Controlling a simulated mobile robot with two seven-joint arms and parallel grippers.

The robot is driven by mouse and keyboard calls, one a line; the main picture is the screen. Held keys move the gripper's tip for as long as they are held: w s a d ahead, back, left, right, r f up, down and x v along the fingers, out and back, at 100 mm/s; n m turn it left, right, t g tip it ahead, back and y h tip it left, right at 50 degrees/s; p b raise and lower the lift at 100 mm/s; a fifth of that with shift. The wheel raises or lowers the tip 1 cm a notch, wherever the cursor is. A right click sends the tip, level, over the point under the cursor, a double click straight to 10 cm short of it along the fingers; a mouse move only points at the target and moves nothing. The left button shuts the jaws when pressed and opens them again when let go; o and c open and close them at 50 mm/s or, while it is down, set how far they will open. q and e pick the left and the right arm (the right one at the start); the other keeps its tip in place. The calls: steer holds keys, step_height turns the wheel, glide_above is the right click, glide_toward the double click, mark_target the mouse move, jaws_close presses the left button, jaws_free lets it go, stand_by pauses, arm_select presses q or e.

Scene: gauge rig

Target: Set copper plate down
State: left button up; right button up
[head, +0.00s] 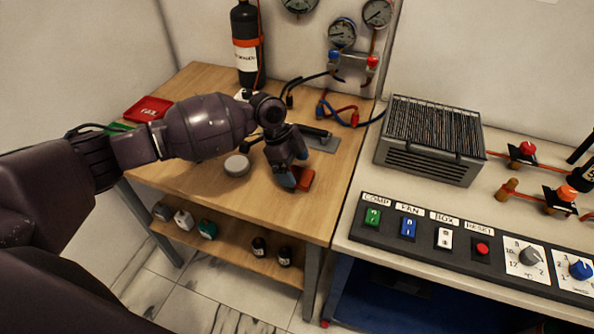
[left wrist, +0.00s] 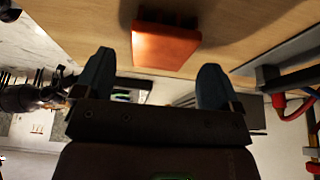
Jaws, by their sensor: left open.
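The copper plate (head: 304,178) is a small orange-red block lying on the wooden table (head: 215,195) near its right front part. It also shows in the left wrist view (left wrist: 165,45), against the wood and just beyond the fingertips. My left gripper (head: 291,174) is beside the plate and hides part of it in the head view. Its two blue-grey fingers stand apart in the left wrist view (left wrist: 155,80), with nothing between them. The plate lies past the tips, roughly centred on the gap.
A grey round disc (head: 237,165) lies left of the gripper. A grey flat plate (head: 322,144) with a black bar lies behind it. A black cylinder (head: 247,45) stands at the back. A grilled metal box (head: 431,140) and a switch panel (head: 460,241) are on the right bench.

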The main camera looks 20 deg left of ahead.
arm_select(q)
steer(key=v, duration=1)
steer(key=shift+f, duration=0.1)
steer(key=shift+s, duration=0.1)
